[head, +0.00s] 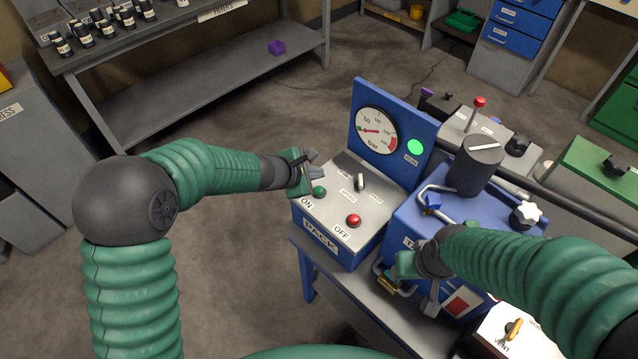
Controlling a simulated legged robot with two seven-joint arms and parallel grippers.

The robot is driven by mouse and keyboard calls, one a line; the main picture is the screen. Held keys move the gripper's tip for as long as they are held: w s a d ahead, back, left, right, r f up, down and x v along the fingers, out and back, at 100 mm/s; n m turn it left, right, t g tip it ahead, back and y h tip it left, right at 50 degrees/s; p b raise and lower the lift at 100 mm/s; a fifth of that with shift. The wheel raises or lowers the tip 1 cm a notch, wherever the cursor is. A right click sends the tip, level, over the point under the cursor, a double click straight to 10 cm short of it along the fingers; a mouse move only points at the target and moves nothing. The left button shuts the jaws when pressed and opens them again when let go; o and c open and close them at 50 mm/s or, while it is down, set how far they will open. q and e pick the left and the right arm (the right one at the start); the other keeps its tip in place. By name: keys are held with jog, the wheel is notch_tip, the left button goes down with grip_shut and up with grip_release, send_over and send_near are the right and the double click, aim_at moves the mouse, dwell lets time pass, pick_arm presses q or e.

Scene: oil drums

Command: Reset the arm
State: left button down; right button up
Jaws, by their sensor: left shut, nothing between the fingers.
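My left gripper (311,176) is shut and empty. It hovers at the left edge of the control box (330,235), beside the green ON button (319,191); I cannot tell whether it touches the button. My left arm comes in from the left, bent at the dark elbow. My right gripper (410,285) is at the front of the blue pump unit (400,225), partly hidden by its own wrist. I cannot tell whether its fingers are open or shut. The red OFF button (353,221) and a small switch (360,181) are uncovered on the box top.
A blue panel with a pressure gauge (376,130) and a lit green lamp (415,147) stands behind the box. A red-knobbed lever (479,102) rises farther back. A shelf (200,75) with small bottles is at back left. Open floor (245,280) lies left of the bench.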

pick_arm(q)
jog(key=shift+r+p, duration=0.55)
jog(key=shift+r, duration=0.4)
jog(key=shift+f, duration=0.1)
jog(key=s+a+f+m+g+y, duration=0.1)
jog(key=s+a+m+g+y, duration=0.1)
jog(key=s+a+m, duration=0.7)
jog(key=s+a+m+g+y, duration=0.2)
jog(key=s+a+m, duration=0.8)
jog(key=s, duration=0.7)
jog(key=shift+f+g+y, duration=0.3)
jog(key=shift+f+y, duration=0.1)
jog(key=shift+y, duration=0.5)
